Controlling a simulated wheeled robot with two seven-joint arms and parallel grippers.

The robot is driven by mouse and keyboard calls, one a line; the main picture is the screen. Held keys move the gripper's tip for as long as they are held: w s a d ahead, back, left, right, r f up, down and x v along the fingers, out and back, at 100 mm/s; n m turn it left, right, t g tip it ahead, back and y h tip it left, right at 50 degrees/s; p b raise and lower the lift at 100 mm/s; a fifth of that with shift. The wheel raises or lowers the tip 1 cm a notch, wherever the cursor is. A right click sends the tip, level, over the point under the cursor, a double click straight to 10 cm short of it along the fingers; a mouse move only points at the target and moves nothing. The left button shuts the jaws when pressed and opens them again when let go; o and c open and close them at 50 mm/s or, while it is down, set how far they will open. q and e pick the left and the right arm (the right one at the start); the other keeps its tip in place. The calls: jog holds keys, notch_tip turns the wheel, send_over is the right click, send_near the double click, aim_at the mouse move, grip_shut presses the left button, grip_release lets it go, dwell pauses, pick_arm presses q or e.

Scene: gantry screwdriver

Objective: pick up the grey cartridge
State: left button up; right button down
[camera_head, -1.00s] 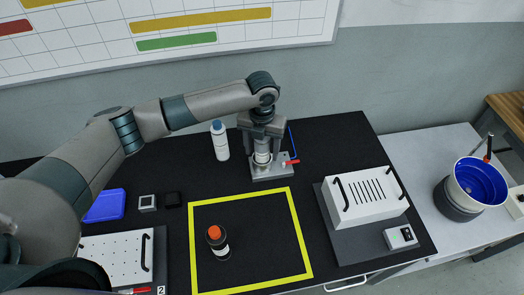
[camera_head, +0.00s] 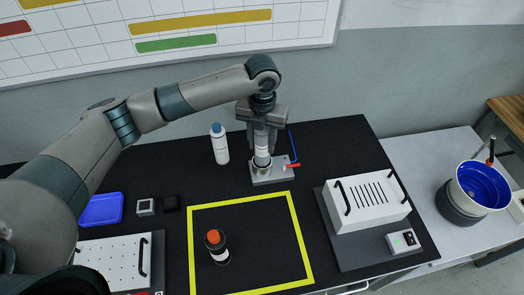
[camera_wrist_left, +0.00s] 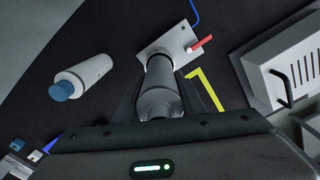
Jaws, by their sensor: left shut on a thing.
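The grey cartridge (camera_head: 262,145) is upright between the fingers of my left gripper (camera_head: 263,138), which is shut on it. The cartridge is above a metal holder (camera_head: 284,173) with a round socket and a red lever. In the left wrist view the cartridge (camera_wrist_left: 160,98) lies between the fingers, with the holder plate (camera_wrist_left: 176,42) beyond it. Whether its lower end is fully clear of the socket I cannot tell. My right gripper is not in view.
A white bottle with a blue cap (camera_head: 220,145) stands left of the holder. A white slotted box (camera_head: 366,202) is at the right. A blue tray (camera_head: 101,209) is at the left.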

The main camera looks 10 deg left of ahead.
pick_arm(q)
jog(key=shift+r+b, duration=0.5)
jog(key=shift+r, duration=2.15)
